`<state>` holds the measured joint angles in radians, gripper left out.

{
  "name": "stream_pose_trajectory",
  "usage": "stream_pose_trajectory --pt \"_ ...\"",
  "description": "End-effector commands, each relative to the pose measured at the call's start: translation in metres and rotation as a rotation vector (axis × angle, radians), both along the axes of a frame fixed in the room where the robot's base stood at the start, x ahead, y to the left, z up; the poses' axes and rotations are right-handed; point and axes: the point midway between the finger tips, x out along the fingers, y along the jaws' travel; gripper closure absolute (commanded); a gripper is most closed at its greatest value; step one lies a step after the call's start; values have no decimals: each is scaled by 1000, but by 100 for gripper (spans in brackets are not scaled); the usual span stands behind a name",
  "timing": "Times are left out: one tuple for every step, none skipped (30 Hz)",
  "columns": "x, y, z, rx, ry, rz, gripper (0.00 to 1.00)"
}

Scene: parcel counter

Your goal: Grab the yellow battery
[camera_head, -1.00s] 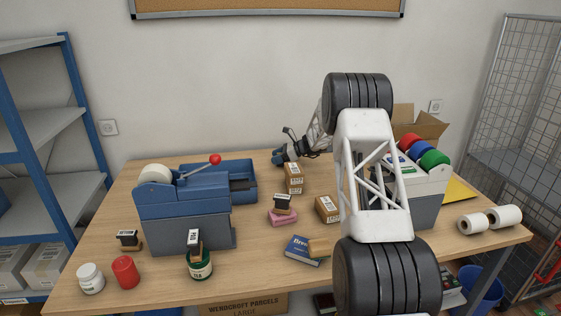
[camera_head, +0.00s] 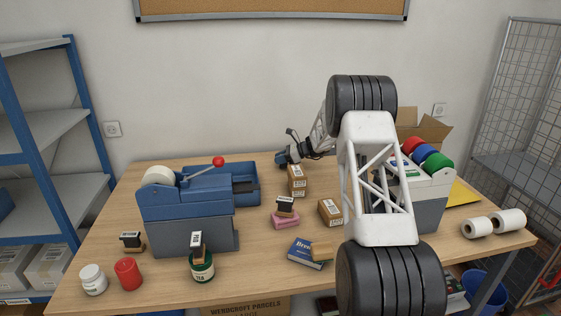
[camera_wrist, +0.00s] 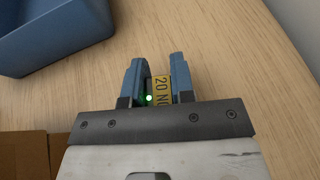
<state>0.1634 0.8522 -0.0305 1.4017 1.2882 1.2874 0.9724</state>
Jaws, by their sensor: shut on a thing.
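My gripper (camera_head: 284,159) is low at the back of the table, right of the blue tray-like bin (camera_head: 246,198). In the wrist view my gripper (camera_wrist: 161,80) has its two blue fingers around a yellow piece with dark lettering, which looks like the yellow battery (camera_wrist: 160,90). It is shut on this piece; a small green light glows beside it at the left finger. Only the lettered side of the battery shows; the rest is hidden by the fingers and gripper body. I cannot make the battery out in the head view.
Small cartons (camera_head: 297,180) stand just in front of my gripper. A blue tape dispenser (camera_head: 190,215) is at left. A grey box with coloured rolls (camera_head: 432,188) is at right, partly behind my arm. Bare table lies around the fingers in the wrist view.

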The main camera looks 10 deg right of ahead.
Motion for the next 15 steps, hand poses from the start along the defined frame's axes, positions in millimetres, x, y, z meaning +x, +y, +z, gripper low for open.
stream_pose_trajectory --pt "0 0 5 0 -1 -1 100" --pt "0 0 8 -1 -2 0 100" --pt "0 0 12 -1 -2 0 100" --pt "0 0 16 -1 -3 0 100" --pt "0 0 20 0 -4 1 100" --pt "0 0 25 0 -4 1 100" --pt "0 0 30 0 -4 1 100" --pt "0 0 34 0 -4 1 100" --pt "0 0 40 0 -3 0 100" --pt "0 0 44 0 -3 0 100" --pt "0 0 49 0 -3 0 100" --pt "0 0 55 0 -3 0 100" --pt "0 0 59 0 -3 0 100" --pt "0 0 64 -1 -2 0 100" --pt "0 0 69 -1 -2 0 100"
